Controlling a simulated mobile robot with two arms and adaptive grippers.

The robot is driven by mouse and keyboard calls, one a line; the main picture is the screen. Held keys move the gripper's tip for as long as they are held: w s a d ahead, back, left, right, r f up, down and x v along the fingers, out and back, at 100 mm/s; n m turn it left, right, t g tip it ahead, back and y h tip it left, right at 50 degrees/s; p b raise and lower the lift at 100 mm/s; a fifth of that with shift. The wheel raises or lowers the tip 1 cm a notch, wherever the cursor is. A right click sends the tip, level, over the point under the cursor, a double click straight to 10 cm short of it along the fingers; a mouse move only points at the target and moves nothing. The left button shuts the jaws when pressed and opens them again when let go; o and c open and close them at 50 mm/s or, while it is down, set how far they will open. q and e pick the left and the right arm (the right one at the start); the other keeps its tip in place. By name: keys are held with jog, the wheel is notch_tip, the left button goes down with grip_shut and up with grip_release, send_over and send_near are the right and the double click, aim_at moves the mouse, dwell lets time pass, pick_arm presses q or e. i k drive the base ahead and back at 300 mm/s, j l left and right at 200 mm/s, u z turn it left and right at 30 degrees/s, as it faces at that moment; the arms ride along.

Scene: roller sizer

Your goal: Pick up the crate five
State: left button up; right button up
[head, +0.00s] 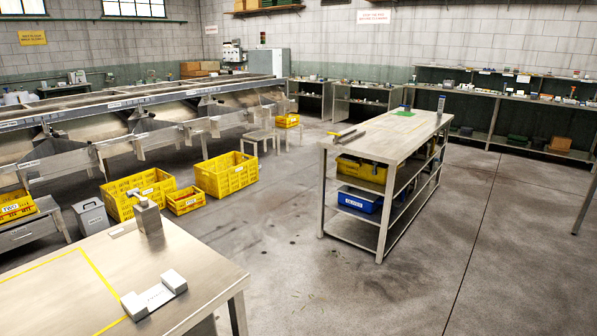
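Several yellow crates are in view, and I cannot read which one is crate five. A large yellow crate (127,207) stands on the floor in front of the long machine. A small low yellow crate (187,206) stands beside it, and another large yellow crate (228,183) is just to the right. A labelled yellow crate (14,212) sits on a low stand at the left edge. A small yellow crate (288,121) is farther back, beside the machine's end. A yellow crate (362,170) is on the shelved bench's upper shelf. Neither gripper shows.
A metal table (60,300) with a yellow tape outline fills the lower left. The shelved bench (385,138) stands right of centre, holding a blue crate (358,202). A grey box (91,217) is on the floor. Open floor (300,270) lies between table and bench.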

aim_at(197, 200)
jog(key=i+l+z, duration=0.2)
jog(key=i+z, duration=0.15)
jog(key=i, duration=0.25)
jog(key=i+z, duration=0.35)
jog(key=i, duration=0.25)
jog(key=i+z, duration=0.35)
jog(key=i, duration=0.25)
jog(key=i+j+u, duration=0.15)
jog(key=i+u, duration=0.8)
jog(key=i+l+u, duration=0.3)
jog(key=i+u, duration=0.2)
jog(key=i+j+u, duration=0.3)
jog(key=i+u, duration=0.55)
jog(key=i, duration=0.25)
jog(key=i+u, duration=0.45)
jog(key=i+z, duration=0.15)
jog(key=i, duration=0.3)
jog(key=i+j+z, duration=0.15)
jog(key=i, duration=0.3)
jog(key=i+j+z, duration=0.15)
jog(key=i, duration=0.3)
jog(key=j, duration=0.1)
